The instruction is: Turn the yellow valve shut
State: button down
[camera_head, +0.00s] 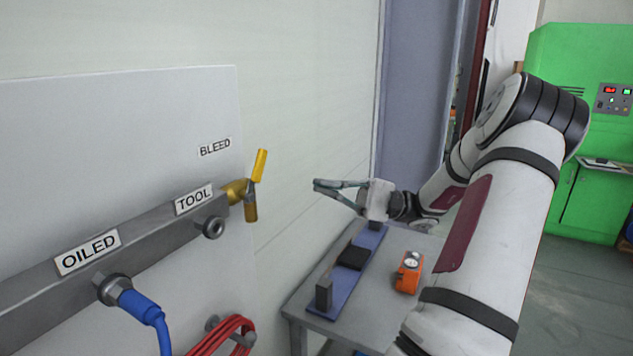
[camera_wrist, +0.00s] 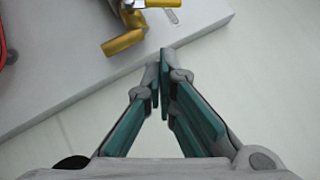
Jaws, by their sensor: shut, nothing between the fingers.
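The yellow valve handle (camera_head: 259,165) stands up from a brass valve body (camera_head: 236,190) at the right end of the grey manifold bar, slightly tilted right. A short brass outlet (camera_head: 250,208) points down below it. My gripper (camera_head: 316,185) is to the right of the valve, apart from it, with its fingertips pointing left towards it. Its fingers are shut and hold nothing. In the wrist view the closed fingertips (camera_wrist: 160,62) are near a yellow part of the valve (camera_wrist: 124,43), with a gap between them. The valve's body is partly cut off at that view's top edge.
The bar (camera_head: 140,235) carries labels OILED and TOOL; BLEED (camera_head: 215,147) is on the panel above. A blue hose (camera_head: 140,305) and coiled red hose (camera_head: 228,332) hang below. A table (camera_head: 395,318) with an orange device (camera_head: 409,272) stands below my gripper.

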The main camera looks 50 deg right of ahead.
aim_at(256, 177)
jog(key=w+a+r+p, duration=0.2)
jog(key=w+a+r, duration=0.2)
jog(key=a, duration=0.5)
jog(key=shift+w+r, duration=0.15)
jog(key=shift+r, duration=0.15)
